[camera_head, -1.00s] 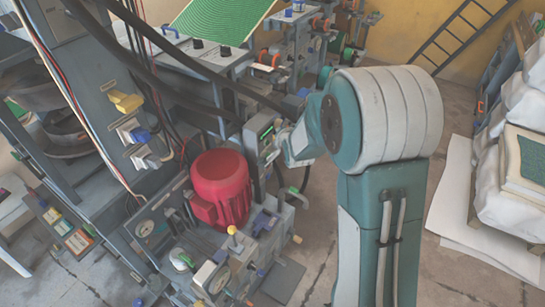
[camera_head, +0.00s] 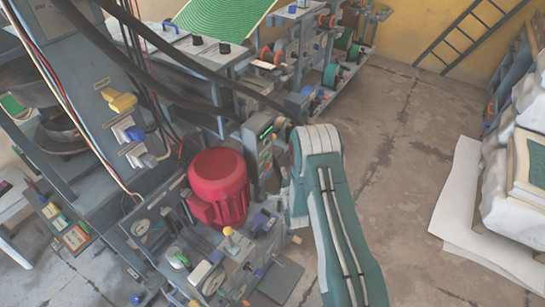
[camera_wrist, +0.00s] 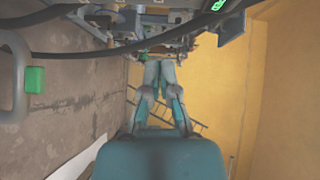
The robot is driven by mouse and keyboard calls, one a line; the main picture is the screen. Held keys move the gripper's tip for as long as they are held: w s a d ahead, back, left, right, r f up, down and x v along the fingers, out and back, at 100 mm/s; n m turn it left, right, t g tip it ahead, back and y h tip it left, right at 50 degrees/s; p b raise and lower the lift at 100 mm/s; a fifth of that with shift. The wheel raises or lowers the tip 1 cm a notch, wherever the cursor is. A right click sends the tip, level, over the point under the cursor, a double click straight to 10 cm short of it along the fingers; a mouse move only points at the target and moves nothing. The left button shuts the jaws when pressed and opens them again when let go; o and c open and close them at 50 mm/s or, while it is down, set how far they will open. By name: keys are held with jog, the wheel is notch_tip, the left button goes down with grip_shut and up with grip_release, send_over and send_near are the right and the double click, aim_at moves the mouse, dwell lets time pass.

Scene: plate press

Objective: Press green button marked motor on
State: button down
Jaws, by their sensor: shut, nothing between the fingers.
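A grey control box (camera_head: 258,145) with a small green lit patch near its top stands behind the red motor (camera_head: 218,188) in the head view. In the wrist view, a green block (camera_wrist: 34,78) shows at the left beside a grey curved handle (camera_wrist: 12,95). It may be the green button; I can read no marking on it. My gripper (camera_wrist: 157,62) is shut and empty in the middle of the wrist view, well right of the green block and apart from it. In the head view my arm hides the gripper.
White sacks (camera_head: 515,170) stand at the right. A dark ladder (camera_head: 470,35) leans on the yellow wall. The floor between is clear.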

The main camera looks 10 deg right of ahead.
jog(key=f, duration=0.1)
jog(key=s+f, duration=0.1)
jog(key=f+m, duration=0.1)
jog(key=shift+s+d+f+t, duration=0.2)
jog(key=shift+s+t, duration=0.15)
jog(key=shift+t, duration=0.05)
jog(key=shift+w, duration=0.1)
send_near(267, 155)
jog(key=w+d, duration=0.4)
jog(key=w, duration=0.1)
jog(key=w+a, duration=0.2)
jog(key=w, duration=0.1)
jog(key=shift+a+r, duration=0.1)
jog(key=shift+a, duration=0.25)
jog(key=shift+w, duration=0.15)
